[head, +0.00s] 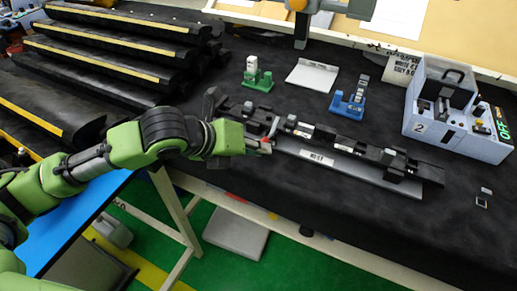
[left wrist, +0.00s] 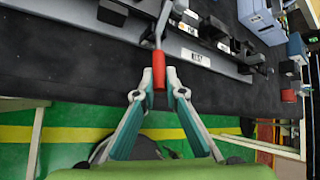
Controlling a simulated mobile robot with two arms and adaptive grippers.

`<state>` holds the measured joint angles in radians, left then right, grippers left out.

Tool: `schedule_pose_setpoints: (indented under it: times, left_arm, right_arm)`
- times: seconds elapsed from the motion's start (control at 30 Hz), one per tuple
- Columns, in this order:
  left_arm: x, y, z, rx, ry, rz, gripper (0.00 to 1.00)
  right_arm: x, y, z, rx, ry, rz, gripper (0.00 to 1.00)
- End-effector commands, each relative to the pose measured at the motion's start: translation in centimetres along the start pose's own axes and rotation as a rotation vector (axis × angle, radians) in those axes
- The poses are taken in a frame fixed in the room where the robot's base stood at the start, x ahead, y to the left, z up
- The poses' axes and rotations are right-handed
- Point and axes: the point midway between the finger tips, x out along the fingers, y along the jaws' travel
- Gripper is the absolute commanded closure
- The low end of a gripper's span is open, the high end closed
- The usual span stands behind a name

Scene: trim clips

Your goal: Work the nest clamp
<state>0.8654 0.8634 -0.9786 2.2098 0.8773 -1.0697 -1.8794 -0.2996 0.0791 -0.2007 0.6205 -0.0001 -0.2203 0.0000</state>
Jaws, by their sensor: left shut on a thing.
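The nest (head: 345,165) is a long grey base with a white label and a dark trim part lying along it, on the black table. The clamp's lever with a red grip (left wrist: 159,68) sticks out from the nest's left end towards the table's front edge. In the left wrist view the red grip is between the two fingertips of my left gripper (left wrist: 159,86), which is shut on it. In the head view my left gripper (head: 260,146) is at the nest's left end and hides most of the lever. My right gripper is not in view.
A green fixture (head: 258,75), a white plate (head: 312,75) and a blue fixture (head: 349,98) stand behind the nest. A grey-blue box (head: 458,110) marked 2 is at the right. Black stepped racks (head: 110,45) fill the back left. The table's front right is mostly clear.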

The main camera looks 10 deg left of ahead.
Motion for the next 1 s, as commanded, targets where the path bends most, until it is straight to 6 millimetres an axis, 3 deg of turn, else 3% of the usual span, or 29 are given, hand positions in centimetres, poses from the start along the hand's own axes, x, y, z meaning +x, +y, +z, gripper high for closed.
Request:
schedule_pose_setpoints:
  times: [0.37,0.4,0.47,0.83,1.0]
  left_arm:
    - [0.0,0.0,0.1,0.001,-0.006,-0.001,1.0]
    - [0.0,0.0,0.1,0.001,-0.006,-0.001,0.82]
    - [0.0,0.0,0.1,0.001,-0.005,-0.001,0.72]
    - [-0.3,0.0,0.1,0.002,-0.005,-0.001,0.72]
    - [-2.5,0.1,0.1,0.004,-0.007,0.001,0.72]
  right_arm:
    - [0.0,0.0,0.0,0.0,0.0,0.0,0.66]
    - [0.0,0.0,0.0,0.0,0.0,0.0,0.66]
    - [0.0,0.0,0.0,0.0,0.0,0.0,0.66]
    - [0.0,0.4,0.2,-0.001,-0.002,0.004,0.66]
    - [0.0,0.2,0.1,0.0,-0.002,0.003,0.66]
